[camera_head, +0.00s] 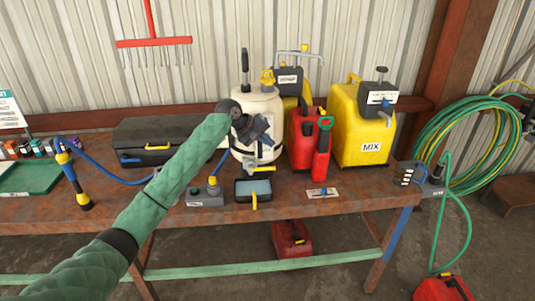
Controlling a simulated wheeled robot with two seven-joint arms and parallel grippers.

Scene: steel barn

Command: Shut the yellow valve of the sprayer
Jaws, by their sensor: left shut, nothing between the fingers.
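The sprayer is a white tank (268,105) with a dark pump handle, standing upright on the rusty bench. I cannot tell for certain which of these is the valve. My left arm, in a green sleeve, reaches in from the lower left. My left gripper (266,146) is shut and empty in front of the tank, just above the low yellow piece. It hides part of the tank; contact is unclear. My right gripper is not in view.
A blue hose (110,176) runs to a lance (73,180) at left. A black case (150,143) stands behind my arm. Red (303,138) and yellow (362,125) cans crowd the tank's right. A small tray (243,188) and grey box (205,197) lie in front.

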